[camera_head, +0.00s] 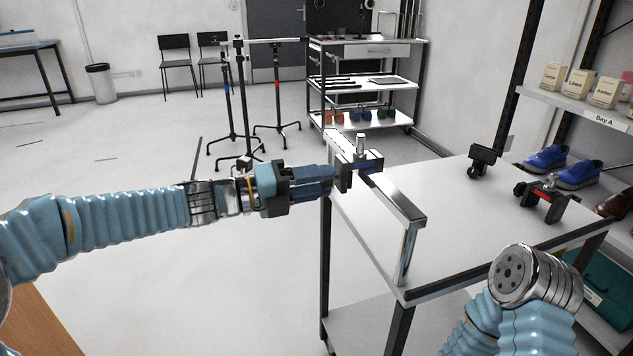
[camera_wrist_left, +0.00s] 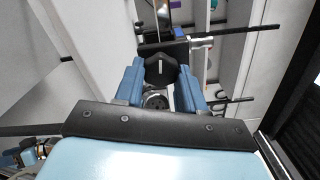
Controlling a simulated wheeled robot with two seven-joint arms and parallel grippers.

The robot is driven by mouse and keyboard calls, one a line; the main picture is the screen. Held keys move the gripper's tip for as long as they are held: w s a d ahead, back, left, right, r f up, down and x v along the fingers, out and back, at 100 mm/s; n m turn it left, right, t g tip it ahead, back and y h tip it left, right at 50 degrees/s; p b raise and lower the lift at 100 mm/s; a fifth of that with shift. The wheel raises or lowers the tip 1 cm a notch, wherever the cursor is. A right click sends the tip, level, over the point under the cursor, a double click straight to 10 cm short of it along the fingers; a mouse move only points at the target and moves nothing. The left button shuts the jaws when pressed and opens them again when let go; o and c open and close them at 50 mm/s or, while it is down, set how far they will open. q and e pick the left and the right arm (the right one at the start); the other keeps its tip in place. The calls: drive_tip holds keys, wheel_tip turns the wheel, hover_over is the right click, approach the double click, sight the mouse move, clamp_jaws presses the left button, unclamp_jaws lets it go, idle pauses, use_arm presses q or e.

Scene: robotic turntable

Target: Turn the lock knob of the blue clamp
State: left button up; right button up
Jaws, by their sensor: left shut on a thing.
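The blue clamp (camera_head: 373,161) is a dark block with a blue patch, and it sits on a metal rail (camera_head: 395,195) at the near left side of the white table. A short silver post stands up from it. My left gripper (camera_head: 338,178) reaches it from the left. In the left wrist view, a black lock knob (camera_wrist_left: 160,70) with a white mark lies between the two blue fingers. The left gripper (camera_wrist_left: 161,84) is shut on this knob. The white mark looks roughly upright in that view. My right gripper is out of view.
A black clamp (camera_head: 482,160) and a red-marked clamp (camera_head: 543,197) are on the right part of the white table (camera_head: 450,235). Shelves with blue shoes (camera_head: 578,174) and boxes stand at the right. Tripod stands and a cart (camera_head: 368,90) are behind. The table's middle is clear.

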use_arm(q)
drive_tip(key=o, duration=1.1)
drive_tip(key=shift+c, duration=0.2)
drive_tip(key=v, duration=1.3)
drive_tip(key=shift+a, duration=0.4)
drive_tip(key=shift+s, duration=0.15)
